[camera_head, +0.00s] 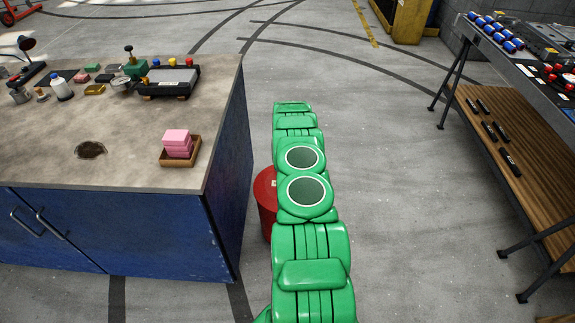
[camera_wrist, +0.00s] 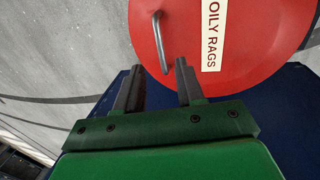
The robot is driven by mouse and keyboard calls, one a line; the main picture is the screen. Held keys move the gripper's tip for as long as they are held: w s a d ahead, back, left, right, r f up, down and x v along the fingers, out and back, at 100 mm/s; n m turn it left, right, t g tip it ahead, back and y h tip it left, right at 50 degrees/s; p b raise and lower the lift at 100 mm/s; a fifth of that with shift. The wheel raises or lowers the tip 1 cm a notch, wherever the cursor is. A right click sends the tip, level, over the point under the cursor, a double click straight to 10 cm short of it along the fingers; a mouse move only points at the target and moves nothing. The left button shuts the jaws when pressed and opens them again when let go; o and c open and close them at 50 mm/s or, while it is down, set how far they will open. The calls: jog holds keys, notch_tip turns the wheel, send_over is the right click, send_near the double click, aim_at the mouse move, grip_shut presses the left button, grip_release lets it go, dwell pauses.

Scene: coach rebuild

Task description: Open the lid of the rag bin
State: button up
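The rag bin (camera_head: 266,202) is red and stands on the floor beside the blue cabinet. In the head view my green arm hides most of it. In the wrist view its round red lid (camera_wrist: 196,75) fills the upper part, with a white label (camera_wrist: 212,35) reading "OILY RAGS". The lid looks closed, though its rim shows only in part. A grey bar handle (camera_wrist: 159,42) is on the lid. My gripper (camera_wrist: 158,67) is open, and the near end of the handle appears between its fingertips. I cannot tell whether the fingers touch it. The head view does not show the gripper.
The blue cabinet (camera_head: 228,165) stands close at the bin's left. Its worktop bears pink blocks in a wooden tray (camera_head: 180,158) and several tools. A workbench with a wooden lower shelf (camera_head: 505,165) stands at the right. The floor (camera_head: 400,190) between is clear.

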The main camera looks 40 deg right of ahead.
jog(key=shift+w+d+f, duration=0.2)
jog(key=shift+f, duration=1.05)
jog(key=shift+w+d+f, duration=0.15)
jog(key=shift+f, duration=1.05)
jog(key=shift+w+d+f, duration=0.2)
jog(key=shift+f, duration=1.05)
grip_shut()
